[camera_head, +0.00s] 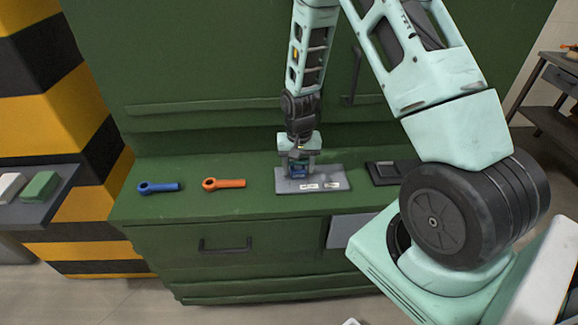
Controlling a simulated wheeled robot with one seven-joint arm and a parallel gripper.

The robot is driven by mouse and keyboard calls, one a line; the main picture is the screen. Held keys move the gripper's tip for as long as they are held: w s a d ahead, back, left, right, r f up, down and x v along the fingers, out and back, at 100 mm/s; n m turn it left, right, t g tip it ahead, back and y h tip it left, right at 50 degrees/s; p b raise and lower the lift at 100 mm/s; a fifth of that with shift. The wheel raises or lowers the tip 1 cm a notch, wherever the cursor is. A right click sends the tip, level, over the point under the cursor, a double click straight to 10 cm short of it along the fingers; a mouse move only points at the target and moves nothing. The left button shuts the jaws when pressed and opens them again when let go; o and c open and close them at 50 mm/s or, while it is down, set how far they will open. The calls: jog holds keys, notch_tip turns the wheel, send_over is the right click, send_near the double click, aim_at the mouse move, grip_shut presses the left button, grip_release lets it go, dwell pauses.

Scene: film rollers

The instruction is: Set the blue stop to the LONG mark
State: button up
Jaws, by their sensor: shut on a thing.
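The blue stop (298,175) shows as a small blue patch low between my gripper's fingers. It is at the grey plate (285,187) on the green bench. My gripper (298,172) points down over the plate's left-middle part and is shut on the blue stop. Two small white labels are on the plate, one near its middle (309,186) and one further right (332,184). Their lettering is too small to read, so I cannot tell which is LONG. My gripper hides most of the stop and part of the plate behind it.
A blue handle-like tool (160,187) and an orange one (225,184) lie left of the plate on the green bench (150,208). A dark tray (384,172) lies to the right, near my arm. A grey shelf (38,205) at far left holds green and white blocks.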

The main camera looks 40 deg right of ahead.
aim_at(329, 173)
jog(key=s+d, duration=0.1)
jog(key=d, duration=0.1)
jog(key=s+d, duration=0.2)
jog(key=d, duration=0.1)
jog(key=s+d, duration=0.2)
jog(key=shift+d, duration=0.35)
jog(key=o, duration=1.1)
jog(key=shift+r, duration=0.1)
notch_tip(329, 173, up, 17)
jog(key=shift+s+r+b, duration=0.1)
jog(key=shift+r+b, duration=0.05)
jog(key=shift+b, duration=0.65)
